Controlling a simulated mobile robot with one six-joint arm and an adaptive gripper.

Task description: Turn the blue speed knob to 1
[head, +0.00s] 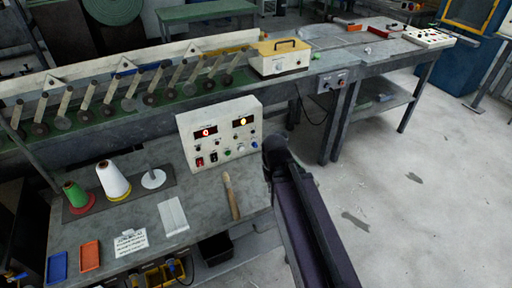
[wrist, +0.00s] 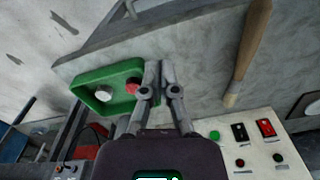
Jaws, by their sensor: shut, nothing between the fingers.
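The blue speed knob (head: 253,144) is a tiny blue spot at the lower right of the cream control box (head: 218,148) in the head view. Its pointer and setting are too small to read. In the wrist view part of the box (wrist: 258,160) shows at the lower right, with switches and a green button, but I see no blue knob there. My gripper (wrist: 160,68) is shut and empty, its fingertips together. In the head view my dark wrist is just right of the box and hides the fingers. I cannot tell whether they touch anything.
A wooden-handled tool (head: 230,195) lies on the bench in front of the box. A green tray-like holder (wrist: 98,98) with red and white round parts shows beside the fingers in the wrist view. Thread cones (head: 115,182) stand at the left. Open floor (head: 400,190) is at the right.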

